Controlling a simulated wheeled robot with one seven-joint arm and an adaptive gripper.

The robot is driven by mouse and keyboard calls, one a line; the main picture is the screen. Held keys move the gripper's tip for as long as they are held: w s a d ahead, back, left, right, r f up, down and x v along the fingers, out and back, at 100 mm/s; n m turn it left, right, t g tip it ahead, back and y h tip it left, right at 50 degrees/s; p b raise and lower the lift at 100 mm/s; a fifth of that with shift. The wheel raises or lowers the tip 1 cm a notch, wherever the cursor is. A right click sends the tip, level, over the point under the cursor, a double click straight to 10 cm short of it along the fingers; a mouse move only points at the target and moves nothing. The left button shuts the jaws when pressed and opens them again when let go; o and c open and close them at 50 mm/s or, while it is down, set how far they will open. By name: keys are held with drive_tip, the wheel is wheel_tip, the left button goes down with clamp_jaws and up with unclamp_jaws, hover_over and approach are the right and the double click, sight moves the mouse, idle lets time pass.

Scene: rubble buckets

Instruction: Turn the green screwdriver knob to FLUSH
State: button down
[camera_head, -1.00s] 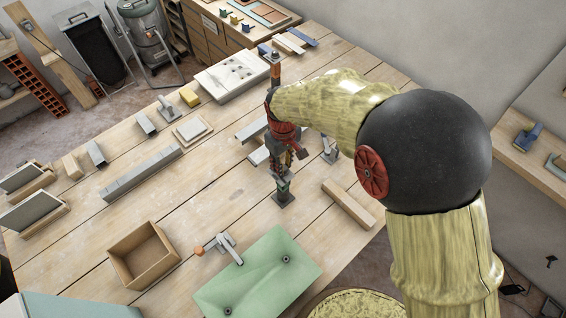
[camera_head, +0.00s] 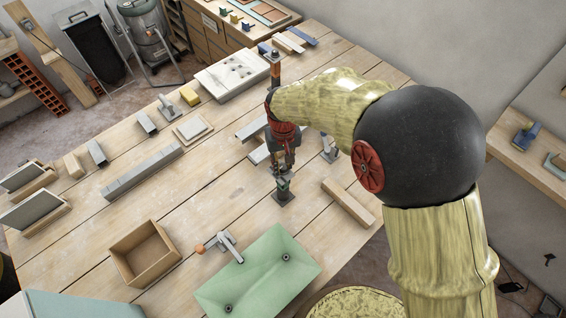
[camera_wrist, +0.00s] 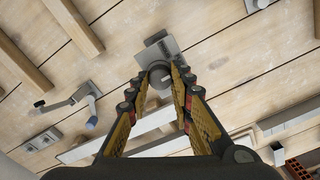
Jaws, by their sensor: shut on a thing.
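The green knob (camera_head: 283,185) stands on a small dark base plate (camera_head: 284,198) on the workbench, left of a loose wooden batten. My gripper (camera_head: 281,172) points down over it, its fingers closed around its upper part. In the wrist view my gripper (camera_wrist: 159,79) has its fingertips on either side of a round grey top with a slot-like line, which I take to be the knob (camera_wrist: 160,75). A grey plate (camera_wrist: 155,50) with small dark markings lies beside it. I cannot read the markings, so the knob's setting is unclear.
An open wooden box (camera_head: 143,252) stands to the left. A batten (camera_head: 348,203) lies close on the right. A small grey fixture (camera_head: 329,150) stands just behind.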

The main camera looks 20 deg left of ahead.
sight(283, 166)
drive_tip(key=c, duration=1.5)
unclamp_jaws()
drive_tip(key=shift+c, duration=0.2)
wheel_tip(283, 166, up, 12)
